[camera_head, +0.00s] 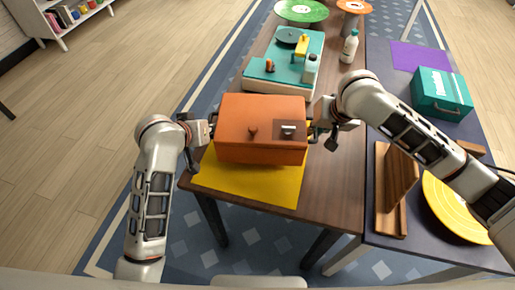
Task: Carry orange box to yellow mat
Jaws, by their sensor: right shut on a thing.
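The orange box (262,126) is upright between my two grippers, over the rear part of the yellow mat (250,187). The front of the mat shows bare; its rear is hidden by the box. I cannot tell whether the box touches the mat. My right gripper (318,127) is shut on the right side of the orange box. My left gripper (205,135) is at the box's left side; its fingertips are partly hidden, and its grip is unclear.
Behind the box, a teal turntable (287,66) and a white bottle (349,46) stand on the brown table (340,195). On the dark table at right are a teal case (441,94), a wooden stand (397,185), a yellow disc (455,207) and a purple mat (420,57).

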